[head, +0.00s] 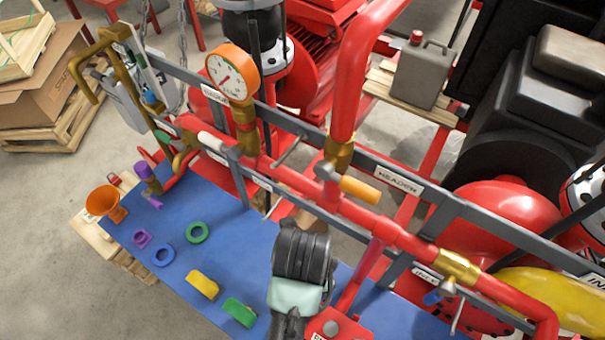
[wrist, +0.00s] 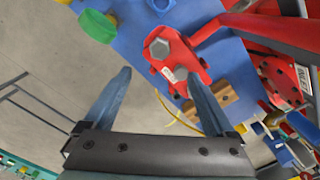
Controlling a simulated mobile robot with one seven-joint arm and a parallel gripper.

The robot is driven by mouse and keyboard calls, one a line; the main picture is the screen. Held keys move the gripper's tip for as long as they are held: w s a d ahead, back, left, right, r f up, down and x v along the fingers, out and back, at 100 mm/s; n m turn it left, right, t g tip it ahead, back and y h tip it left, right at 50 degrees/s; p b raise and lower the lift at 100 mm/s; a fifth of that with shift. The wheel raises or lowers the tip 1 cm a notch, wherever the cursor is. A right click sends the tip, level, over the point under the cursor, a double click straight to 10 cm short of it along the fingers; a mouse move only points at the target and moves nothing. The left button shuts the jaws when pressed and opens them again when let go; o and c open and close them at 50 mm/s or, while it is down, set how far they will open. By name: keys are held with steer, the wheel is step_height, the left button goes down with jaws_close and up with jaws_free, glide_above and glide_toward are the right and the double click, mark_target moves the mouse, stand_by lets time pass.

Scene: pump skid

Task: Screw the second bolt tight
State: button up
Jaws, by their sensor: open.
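A red bracket (wrist: 190,52) with a small white label stands on the blue mat in the wrist view, ahead of my gripper. It carries two grey hex bolt heads, a larger-looking one (wrist: 160,48) and another (wrist: 180,74) nearer my right finger. I cannot tell which is the second bolt or how far either is screwed in. My gripper (wrist: 158,100) is open with nothing between its fingers; the right finger overlaps the view near the bracket, contact unclear. In the head view part of the red bracket (head: 331,326) shows at the bottom edge beside my arm; the fingers are not visible there.
The blue mat (head: 255,235) holds a green block (head: 240,311), a yellow block (head: 203,284), green and blue rings and an orange funnel (head: 103,202). A red pipe (head: 395,235) and grey rail cross behind my arm. A brown block (wrist: 213,99) lies beside the bracket.

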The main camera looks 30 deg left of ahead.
step_height(320, 180, down, 13)
steer(key=n, duration=0.7)
steer(key=n+y+b, duration=0.1)
steer(key=n, duration=0.6)
steer(key=shift+d+g+b, duration=0.15)
steer(key=shift+g+b, duration=0.15)
